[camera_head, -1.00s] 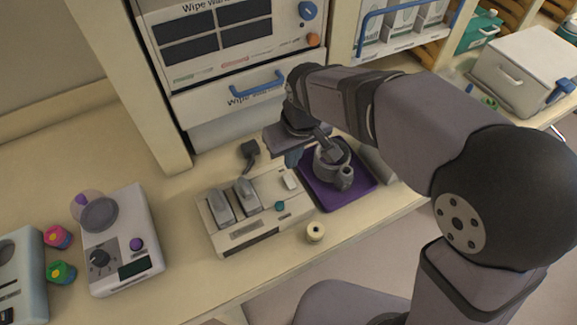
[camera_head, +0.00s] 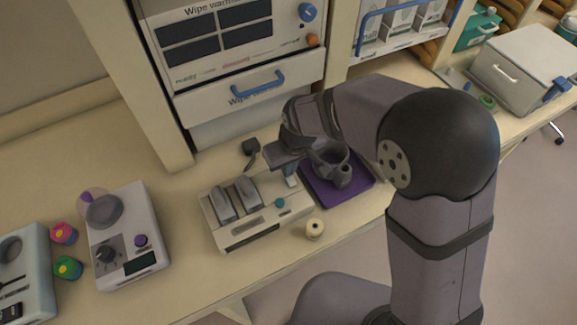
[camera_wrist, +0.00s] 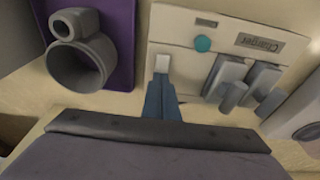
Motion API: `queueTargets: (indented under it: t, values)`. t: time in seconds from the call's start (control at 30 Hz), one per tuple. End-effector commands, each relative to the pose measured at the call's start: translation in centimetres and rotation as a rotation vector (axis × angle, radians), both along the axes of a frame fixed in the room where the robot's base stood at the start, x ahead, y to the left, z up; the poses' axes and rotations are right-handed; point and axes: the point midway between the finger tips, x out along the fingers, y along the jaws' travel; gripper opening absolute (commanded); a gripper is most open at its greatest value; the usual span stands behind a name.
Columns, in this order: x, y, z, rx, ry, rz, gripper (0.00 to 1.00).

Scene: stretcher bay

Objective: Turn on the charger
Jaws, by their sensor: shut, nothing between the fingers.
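The charger (camera_head: 230,235) is a cream box on the counter with two grey blocks standing in its slots, a teal button (camera_head: 280,202) and a white switch at its right rear. In the wrist view the charger (camera_wrist: 215,22) carries the label "Charger", and the white switch (camera_wrist: 162,62) lies right at my fingertips. My gripper (camera_head: 290,180) is shut and empty, its blue-grey fingers pointing down over that switch; the head view shows it partly covering it. In the wrist view my gripper (camera_wrist: 161,80) overlaps the switch's near edge; I cannot tell if they touch, or the switch's position.
A purple tray (camera_head: 322,198) with a grey ring-shaped piece (camera_head: 330,165) sits just right of the charger. A small cream spool (camera_head: 315,229) is in front. A black plug-like item (camera_head: 251,147) lies behind. A white device with a knob (camera_head: 125,245) stands at left, with clear counter between.

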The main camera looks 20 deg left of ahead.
Motion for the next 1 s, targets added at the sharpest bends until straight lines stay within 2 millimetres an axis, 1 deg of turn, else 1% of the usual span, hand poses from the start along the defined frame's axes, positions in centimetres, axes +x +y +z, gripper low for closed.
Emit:
queueTargets:
  t: [0.13, 0.2, 0.47, 0.8, 1.0]
  values:
    - [0.4, 0.4, -1.1, -0.001, 0.001, 0.0, 0.0]
    - [0.3, 0.3, -0.6, -0.001, 0.001, 0.0, 0.0]
    - [0.1, 0.1, -0.8, -0.005, 0.005, 0.0, 0.0]
    - [-0.9, -0.9, -0.7, -0.009, 0.011, 0.0, 0.0]
    - [-1.1, -1.1, -0.7, -0.008, 0.009, 0.0, 0.0]
